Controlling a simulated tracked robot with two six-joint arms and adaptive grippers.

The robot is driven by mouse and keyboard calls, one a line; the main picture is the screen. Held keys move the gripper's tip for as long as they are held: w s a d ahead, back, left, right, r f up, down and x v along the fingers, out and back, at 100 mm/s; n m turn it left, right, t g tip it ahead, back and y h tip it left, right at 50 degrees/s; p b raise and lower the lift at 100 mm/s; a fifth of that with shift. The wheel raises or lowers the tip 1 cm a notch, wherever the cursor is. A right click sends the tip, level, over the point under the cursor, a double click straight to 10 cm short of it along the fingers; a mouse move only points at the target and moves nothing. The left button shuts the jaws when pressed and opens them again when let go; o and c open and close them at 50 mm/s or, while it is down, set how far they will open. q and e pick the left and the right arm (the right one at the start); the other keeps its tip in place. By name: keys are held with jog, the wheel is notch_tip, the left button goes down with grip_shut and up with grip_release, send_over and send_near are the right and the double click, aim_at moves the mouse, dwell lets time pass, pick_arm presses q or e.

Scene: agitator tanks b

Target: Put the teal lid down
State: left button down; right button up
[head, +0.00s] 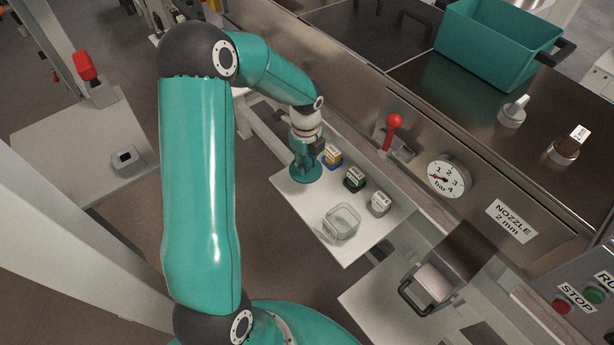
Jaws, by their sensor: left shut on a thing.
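The teal lid (303,174) is a round disc with a raised middle part, at the far end of the white shelf (297,205). My left gripper (309,152) points down and is shut on the lid from above. The lid is level and at or just above the shelf surface; I cannot tell whether it touches. The fingertips are small and partly hidden. My right gripper is out of view.
A clear open container (342,222) stands nearer. A red lever (393,130) and a gauge (449,177) are on the steel panel. The shelf's near-left part is bare.

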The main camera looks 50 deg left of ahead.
aim_at(306, 162)
pick_arm(q)
jog(key=shift+f, duration=3.2)
jog(key=shift+f, duration=0.1)
jog(key=c, duration=0.8)
grip_release()
jog(key=shift+r, duration=0.3)
notch_tip(306, 162, up, 12)
jog(key=shift+f+b, duration=0.15)
jog(key=shift+b, duration=0.25)
